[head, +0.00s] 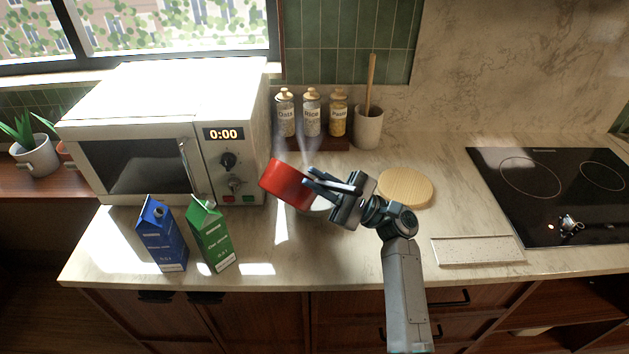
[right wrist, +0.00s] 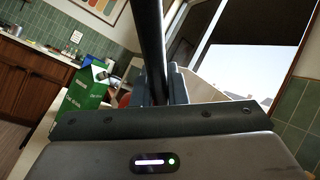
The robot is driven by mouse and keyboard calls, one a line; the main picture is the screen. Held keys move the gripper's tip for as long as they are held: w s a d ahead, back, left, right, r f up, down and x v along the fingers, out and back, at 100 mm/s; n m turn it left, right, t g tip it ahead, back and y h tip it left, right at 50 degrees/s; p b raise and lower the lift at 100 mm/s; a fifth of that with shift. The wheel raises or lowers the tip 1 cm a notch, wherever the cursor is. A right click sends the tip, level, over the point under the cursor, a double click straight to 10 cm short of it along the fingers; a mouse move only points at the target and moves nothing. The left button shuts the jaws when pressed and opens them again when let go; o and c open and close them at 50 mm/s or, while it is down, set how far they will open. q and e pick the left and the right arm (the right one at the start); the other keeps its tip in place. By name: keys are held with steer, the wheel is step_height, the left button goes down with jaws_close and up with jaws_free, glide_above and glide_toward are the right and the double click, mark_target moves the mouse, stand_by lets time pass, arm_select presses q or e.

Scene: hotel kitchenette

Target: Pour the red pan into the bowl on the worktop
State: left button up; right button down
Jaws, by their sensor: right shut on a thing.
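The red pan (head: 285,184) is in the head view, held above the worktop and tilted to the left. My right gripper (head: 322,184) is shut on its handle. In the right wrist view the dark handle (right wrist: 152,50) runs up between the fingers, and a small bit of red shows beside them. Pale wisps like steam rise near the pan. The bowl is not clearly seen; a pale patch under the gripper may be part of it, mostly hidden by the pan and gripper. The pan's inside is hidden. My left gripper is not in view.
A blue carton (head: 161,236) and a green carton (head: 208,236) stand left of the pan, before the microwave (head: 165,120). Several jars (head: 311,114) and a utensil pot (head: 368,128) stand behind. A round board (head: 405,188) and the hob (head: 550,185) are right.

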steer(key=shift+w+d+r+m+t+p, duration=0.15)
steer(key=shift+w+d+m+t+p, duration=0.15)
steer(key=shift+m+t, duration=0.25)
steer(key=shift+w+d+r+m+t+p, duration=0.15)
steer(key=shift+w+m+t+p, duration=0.15)
steer(key=shift+m, duration=0.35)
steer(key=w+d+f+m+t+h+p, duration=0.1)
steer(key=w+d+m+t+h, duration=0.2)
steer(key=m+t, duration=0.4)
steer(key=w+d+f+m+t+h+p, duration=0.1)
steer(key=w+d+m+t+h, duration=0.3)
steer(key=m, duration=1.1)
steer(key=shift+w+d+t+h, duration=0.2)
steer(key=shift+w+t+h, duration=0.9)
steer(key=shift+t+h, duration=0.75)
steer(key=shift+f+m, duration=0.15)
steer(key=shift+m, duration=0.15)
